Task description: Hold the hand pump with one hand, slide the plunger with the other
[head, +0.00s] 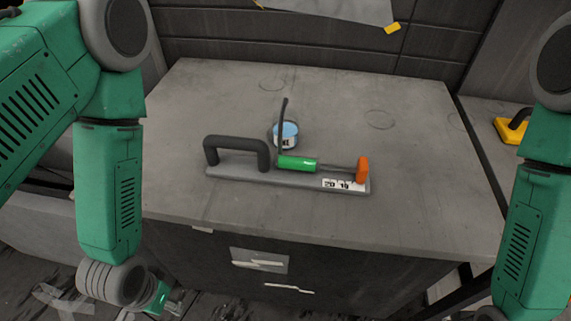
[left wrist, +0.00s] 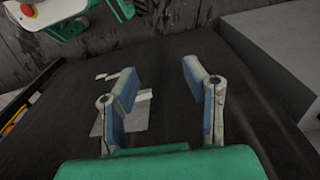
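The hand pump lies on the grey table. It has a grey base (head: 235,177) with a dark loop handle (head: 237,142) at its left end, a green barrel (head: 298,163) and a thin rod leading right to an orange plunger knob (head: 362,170). The rod shows between barrel and knob. My left gripper (head: 160,298) hangs low in front of the cabinet, left of and below the pump, well apart from it. In the left wrist view its blue-padded fingers (left wrist: 160,72) are spread and empty. My right arm is at the right edge; its gripper is out of view.
A blue-topped round tin (head: 287,132) stands just behind the barrel, beside a thin dark upright piece (head: 282,120). A yellow tool (head: 512,128) lies on a surface at right. Papers (head: 258,261) are on the cabinet front.

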